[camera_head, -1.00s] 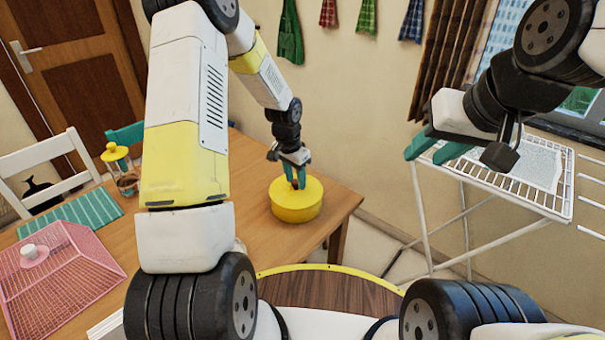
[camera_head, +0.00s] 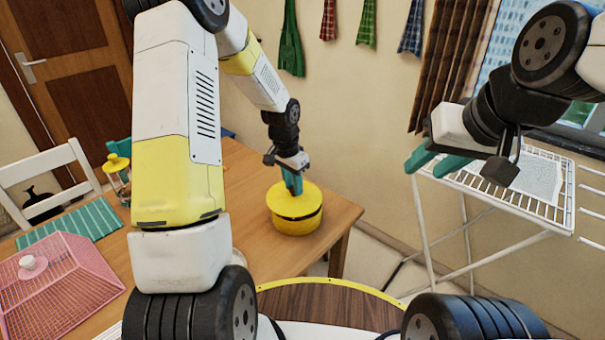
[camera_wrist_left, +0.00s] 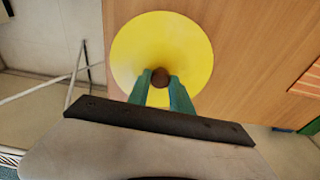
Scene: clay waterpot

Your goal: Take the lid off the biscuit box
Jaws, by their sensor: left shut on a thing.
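The round yellow biscuit box (camera_head: 297,226) stands on the wooden table near its right corner. Its yellow lid (camera_head: 312,198) sits over it, with a dark gap showing between lid and box along the front, so the lid is slightly raised. My left gripper (camera_head: 293,191) points down at the lid's middle. In the left wrist view its teal fingers (camera_wrist_left: 160,82) are shut on the lid's brown knob (camera_wrist_left: 160,77), and the lid hides the box below. My right gripper (camera_head: 421,169) hangs empty in front of the drying rack, its teal fingers apart.
A pink mesh cover (camera_head: 62,285), a green striped mat (camera_head: 70,221) and a yellow-topped jar (camera_head: 117,170) are on the table's left part. The white drying rack (camera_head: 480,190) stands at the right. Bare tabletop (camera_head: 250,190) lies around the box.

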